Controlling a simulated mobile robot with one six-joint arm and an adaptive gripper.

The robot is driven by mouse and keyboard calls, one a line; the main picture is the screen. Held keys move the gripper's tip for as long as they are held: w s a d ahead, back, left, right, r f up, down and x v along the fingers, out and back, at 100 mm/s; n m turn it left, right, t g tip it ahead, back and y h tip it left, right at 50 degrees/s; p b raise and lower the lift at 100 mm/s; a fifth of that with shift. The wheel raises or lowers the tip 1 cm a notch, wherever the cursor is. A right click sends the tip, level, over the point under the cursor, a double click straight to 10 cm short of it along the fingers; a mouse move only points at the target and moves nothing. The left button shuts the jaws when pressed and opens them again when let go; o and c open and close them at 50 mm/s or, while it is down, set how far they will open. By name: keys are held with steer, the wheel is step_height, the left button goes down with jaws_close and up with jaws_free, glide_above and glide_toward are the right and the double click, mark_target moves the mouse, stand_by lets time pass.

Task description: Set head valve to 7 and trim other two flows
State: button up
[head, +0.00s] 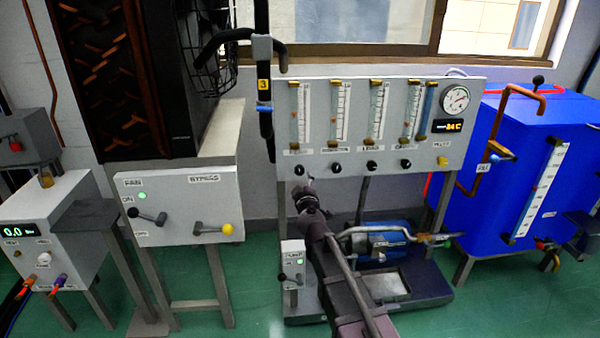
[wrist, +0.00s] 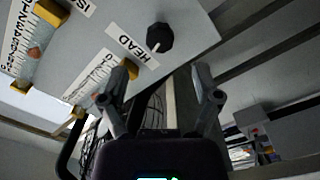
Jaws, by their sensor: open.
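A grey flow panel (head: 385,128) carries several vertical scale tubes with a row of black knobs below them. The leftmost tube (head: 300,115) shows an orange float. In the wrist view, the black HEAD knob (wrist: 159,38) sits beside its HEAD label near the panel edge. It also shows at the left of the knob row in the head view (head: 300,169). My gripper (wrist: 164,78) is open and empty. The knob is beyond the fingertips, apart from them. One finger partly covers the HEAD scale, so its reading is hidden. In the head view, my gripper (head: 306,182) is just below the HEAD knob.
A black post (head: 264,95) stands close to the panel's left edge. A blue tank (head: 515,165) is at right. A fan and bypass box (head: 180,207) is at left.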

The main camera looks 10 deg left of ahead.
mark_target(300, 172)
steer(key=x, duration=0.7)
steer(key=shift+w, duration=0.1)
jaws_close()
